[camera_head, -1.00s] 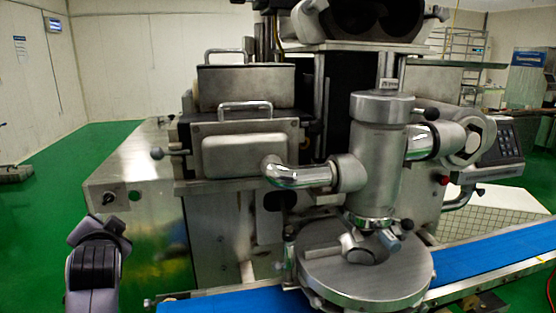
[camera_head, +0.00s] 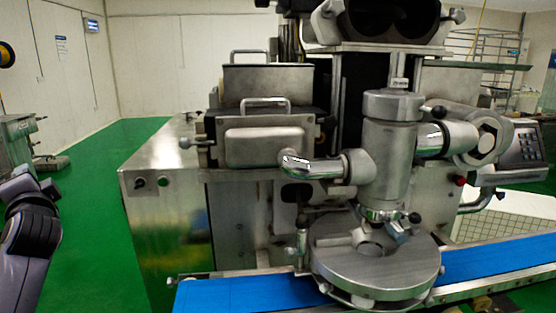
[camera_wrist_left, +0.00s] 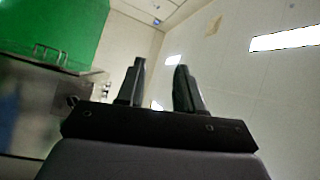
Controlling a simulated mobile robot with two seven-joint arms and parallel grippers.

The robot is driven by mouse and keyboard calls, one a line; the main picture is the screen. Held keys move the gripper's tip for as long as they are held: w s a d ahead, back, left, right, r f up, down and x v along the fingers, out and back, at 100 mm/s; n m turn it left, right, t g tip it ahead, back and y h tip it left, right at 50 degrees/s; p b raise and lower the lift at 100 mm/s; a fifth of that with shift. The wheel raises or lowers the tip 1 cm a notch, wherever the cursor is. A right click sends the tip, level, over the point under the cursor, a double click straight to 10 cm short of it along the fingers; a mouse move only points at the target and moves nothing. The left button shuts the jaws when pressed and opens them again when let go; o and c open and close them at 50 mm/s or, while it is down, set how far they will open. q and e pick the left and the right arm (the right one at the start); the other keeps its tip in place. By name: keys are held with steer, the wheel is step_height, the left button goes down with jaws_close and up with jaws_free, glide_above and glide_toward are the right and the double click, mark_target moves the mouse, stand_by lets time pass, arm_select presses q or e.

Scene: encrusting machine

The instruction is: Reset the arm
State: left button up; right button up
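My left arm (camera_head: 30,225) shows at the left edge of the head view, left of the encrusting machine and apart from it. My left gripper is not clearly seen there. In the left wrist view my left gripper (camera_wrist_left: 158,88) has its two dark fingers apart, with nothing between them. Behind the fingers are the pale wall and ceiling lights. My right gripper and right arm are in neither view. The steel encrusting machine (camera_head: 385,150) fills the middle and right of the head view.
A blue conveyor belt (camera_head: 245,294) runs along the machine's front, under a round steel disc (camera_head: 375,262). A control panel (camera_head: 527,146) is at the right. Green floor (camera_head: 95,220) lies open between my left arm and the machine. Metal equipment (camera_head: 18,140) stands at the far left.

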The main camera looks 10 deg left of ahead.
arm_select(q)
steer(key=s+a+r+y, duration=0.2)
steer(key=a+r, duration=0.2)
steer(key=w+d+f+m+t+h, duration=0.15)
steer(key=d+f+h, duration=0.25)
steer(key=f, duration=0.6)
steer(key=d+f+m+t+h, duration=0.1)
steer(key=d+f+m+h, duration=0.3)
steer(key=f, duration=0.5)
steer(key=s+d+f+g+h, duration=0.1)
steer(key=s+d+f+h, duration=0.25)
steer(key=f, duration=0.45)
steer(key=s+d+f+g+h, duration=0.1)
steer(key=s+d+f+h, duration=0.15)
steer(key=d+f, duration=0.35)
steer(key=s+d+f+n+g+h, duration=0.2)
steer(key=s+d+f, duration=0.3)
steer(key=s+f, duration=0.25)
steer(key=s+d+f+n+g+h, duration=0.15)
steer(key=s+d+f, duration=0.25)
steer(key=s+f, duration=0.4)
steer(key=d+r+n+t+h, duration=0.1)
steer(key=d+n, duration=0.3)
steer(key=d, duration=0.6)
steer(key=shift+s+n, duration=0.4)
